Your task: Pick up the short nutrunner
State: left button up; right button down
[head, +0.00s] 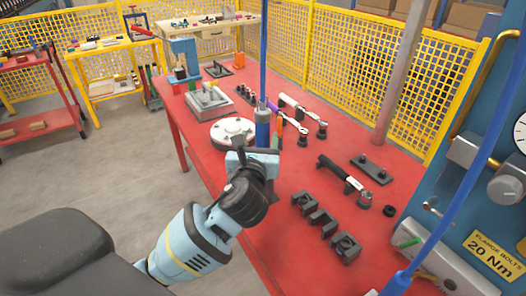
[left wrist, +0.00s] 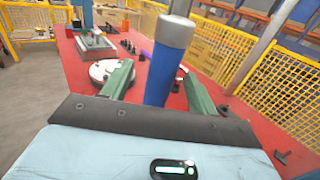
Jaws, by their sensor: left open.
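A blue cylindrical tool with a grey upper band, apparently the short nutrunner (head: 262,128), hangs upright from a blue hose over the red bench. It also shows in the left wrist view (left wrist: 166,65), where it stands between the two green fingers with gaps on both sides. My left gripper (head: 260,146) is open and close to the tool's lower part. In the left wrist view the gripper (left wrist: 158,72) is not closed on it. The tool's lower end is hidden by my gripper. My right gripper is not in view.
The red bench (head: 225,160) carries a round grey flange (head: 232,133), wrenches (head: 345,181), dark blocks (head: 325,225) and a metal fixture (head: 208,102). A second blue hose (head: 460,190) hangs at the right before a blue machine. A grey post (head: 402,75) and yellow fence stand behind.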

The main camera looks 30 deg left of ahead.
pick_arm(q)
jog(key=shift+d+f+x, duration=0.1)
jog(key=shift+x, duration=1.35)
jog(key=shift+d+f+x, duration=0.15)
jog(key=shift+x, duration=1.3)
jog(key=shift+w, duration=0.1)
jog(key=shift+c, duration=0.5)
grip_shut()
jog(key=shift+r, duration=0.15)
